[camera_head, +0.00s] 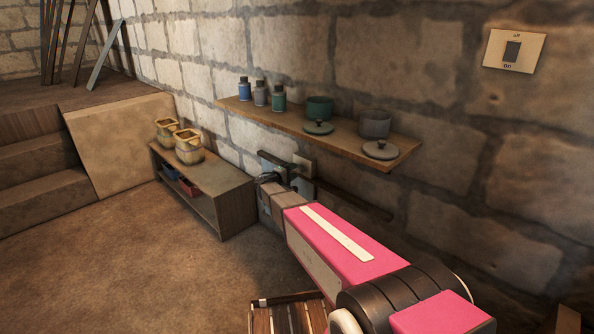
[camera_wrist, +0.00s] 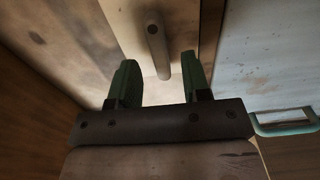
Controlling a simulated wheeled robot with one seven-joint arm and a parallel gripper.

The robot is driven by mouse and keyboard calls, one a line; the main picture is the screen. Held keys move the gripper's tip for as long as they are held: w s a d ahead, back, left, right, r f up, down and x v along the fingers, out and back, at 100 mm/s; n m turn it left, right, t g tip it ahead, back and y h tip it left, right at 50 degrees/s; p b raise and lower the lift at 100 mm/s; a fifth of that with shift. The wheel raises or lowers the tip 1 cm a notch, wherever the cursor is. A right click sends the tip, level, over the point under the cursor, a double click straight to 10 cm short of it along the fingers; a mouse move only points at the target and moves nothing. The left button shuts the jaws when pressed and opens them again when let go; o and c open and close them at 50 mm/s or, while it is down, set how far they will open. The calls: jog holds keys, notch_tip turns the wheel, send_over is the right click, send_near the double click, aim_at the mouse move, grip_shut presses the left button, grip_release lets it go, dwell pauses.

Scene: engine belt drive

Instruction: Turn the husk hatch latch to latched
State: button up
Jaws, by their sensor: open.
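In the wrist view a short grey-brown bar, which looks like the latch handle (camera_wrist: 156,45), sits on a pale wooden panel (camera_wrist: 190,20). It has a round pivot at its upper end and points down and slightly right. My gripper (camera_wrist: 158,62) is open, with one green finger on each side of the handle's lower end. Both fingers look apart from the handle; I cannot tell the depth. In the head view my gripper (camera_head: 268,180) is small and dark near the wall, below the shelf. The latch itself cannot be made out there.
A wooden shelf (camera_head: 350,132) with bottles and pots juts out above my arm. A low cabinet (camera_head: 228,200) with two jugs stands left of my gripper. A blue-grey panel (camera_wrist: 275,50) with a green handle (camera_wrist: 283,127) is at right in the wrist view. Open floor lies front left.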

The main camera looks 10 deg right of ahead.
aim_at(297, 169)
jog(key=shift+x, duration=1.6)
grip_shut()
